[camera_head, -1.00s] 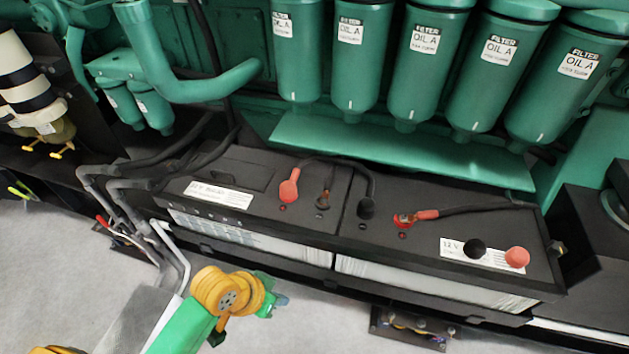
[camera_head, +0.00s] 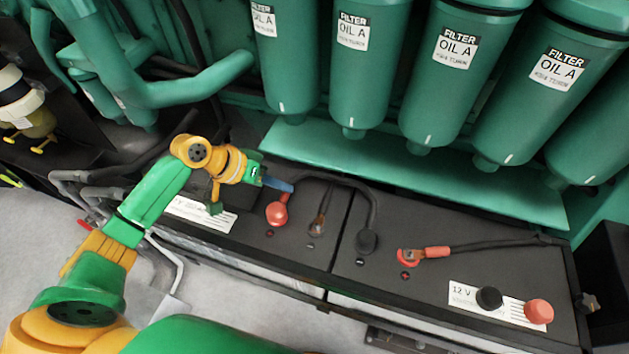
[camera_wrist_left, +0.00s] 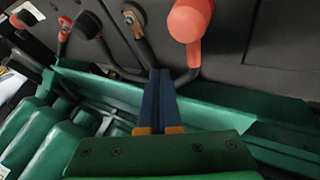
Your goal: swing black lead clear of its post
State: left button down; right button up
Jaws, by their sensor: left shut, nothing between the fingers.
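The black lead (camera_head: 322,208) ends in a bare metal lug on a post of the left battery (camera_head: 345,205), between a red-capped terminal (camera_head: 277,214) and a black-capped one (camera_head: 366,241). In the left wrist view the lead (camera_wrist_left: 141,47) runs from its lug (camera_wrist_left: 130,16) down towards the blue fingers, which hide part of it. My left gripper (camera_head: 288,186) is shut and empty, behind the red cap and left of the lead. Its fingertips (camera_wrist_left: 158,74) appear between the lead and the red cap (camera_wrist_left: 188,20); contact cannot be told. My right gripper is not in view.
A black cable (camera_head: 345,181) arches between the capped terminals. A red lead (camera_head: 437,252) lies right of them. Loose black (camera_head: 489,298) and red (camera_head: 538,311) caps sit on the right battery. A green ledge (camera_head: 420,180) and oil filters (camera_head: 440,75) stand close behind.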

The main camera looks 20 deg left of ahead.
aim_at(325, 207)
pick_arm(q)
jog(key=shift+d+f, duration=1.25)
jog(key=shift+f, duration=0.15)
jog(key=b+x, duration=0.1)
jog(key=x, duration=0.4)
jog(key=shift+w+f, duration=0.2)
jog(key=shift+w, duration=0.1)
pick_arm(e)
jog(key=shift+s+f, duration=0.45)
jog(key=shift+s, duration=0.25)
pick_arm(q)
jog(key=d+n+p, duration=0.1)
jog(key=p, duration=0.2)
jog(key=d+r+n+t+y+p, duration=0.1)
jog(key=p, duration=0.2)
jog(key=shift+s, duration=0.35)
jog(key=shift+s+d+f+n+p, duration=0.1)
jog(key=shift+d+f+n+p, duration=0.05)
jog(key=shift+d+p, duration=0.3)
jog(key=shift+d+f+n+p, duration=0.15)
jog(key=shift+d+p, duration=0.05)
jog(key=shift+d, duration=0.3)
jog(key=shift+d+f, duration=0.1)
jog(key=shift+f, duration=0.1)
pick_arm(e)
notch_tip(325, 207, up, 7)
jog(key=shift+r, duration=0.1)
